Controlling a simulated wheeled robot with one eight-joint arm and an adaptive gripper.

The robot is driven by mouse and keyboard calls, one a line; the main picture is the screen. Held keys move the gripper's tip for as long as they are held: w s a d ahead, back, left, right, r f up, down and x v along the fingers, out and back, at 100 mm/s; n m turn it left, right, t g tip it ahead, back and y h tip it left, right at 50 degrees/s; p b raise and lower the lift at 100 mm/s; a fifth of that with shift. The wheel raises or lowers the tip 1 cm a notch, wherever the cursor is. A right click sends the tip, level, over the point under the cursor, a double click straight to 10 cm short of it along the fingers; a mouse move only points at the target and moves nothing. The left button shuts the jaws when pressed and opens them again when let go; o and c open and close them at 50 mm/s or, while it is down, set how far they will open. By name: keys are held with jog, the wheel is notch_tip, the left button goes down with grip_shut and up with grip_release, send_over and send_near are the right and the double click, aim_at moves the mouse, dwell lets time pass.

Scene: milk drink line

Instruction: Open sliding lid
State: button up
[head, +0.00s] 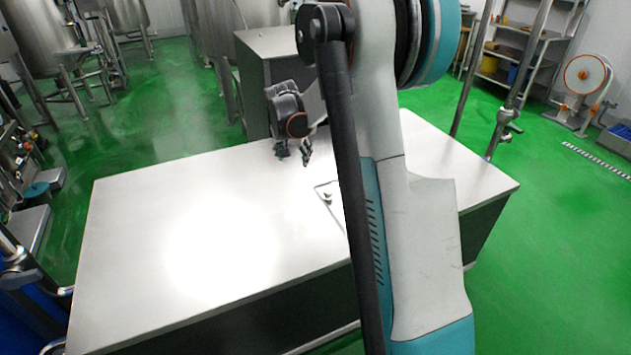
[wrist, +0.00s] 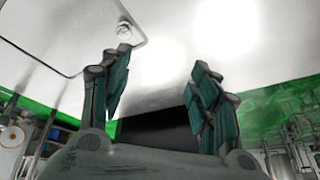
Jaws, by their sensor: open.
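The lid (head: 333,208) is a flat metal panel set in the steel table top. In the head view my arm hides most of it; only its left corner shows. A small round knob (head: 328,197) stands near that corner. In the wrist view the lid (wrist: 60,35) fills the upper left, with its rounded corner and the knob (wrist: 124,30) just beyond the left fingertip. My gripper (head: 294,157) is open and empty, above the table near its far edge, up and left of the knob. In the wrist view the gripper (wrist: 162,62) shows a wide gap between its fingers.
The steel table top (head: 150,225) is bare and clear to the left, with a bright glare patch. A metal cabinet (head: 275,50) stands just behind the table. Tanks (head: 40,40) stand at the back left. A shelf rack (head: 520,50) stands at the back right.

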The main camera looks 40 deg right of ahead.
aim_at(328, 191)
jog(key=d+f+m+b, duration=0.1)
jog(key=d+f, duration=0.4)
jog(key=f, duration=0.2)
jog(key=w+d+f+m+g+b, duration=0.1)
jog(key=d+f, duration=0.4)
jog(key=f, duration=0.3)
jog(key=w+d+f+b, duration=0.1)
jog(key=d+f, duration=0.4)
jog(key=f, duration=0.3)
jog(key=shift+w+d+f+m+g+h+b, duration=0.1)
jog(key=shift+d+f+m+g+h+b, duration=0.05)
jog(key=shift+d+m+g+h+b, duration=0.2)
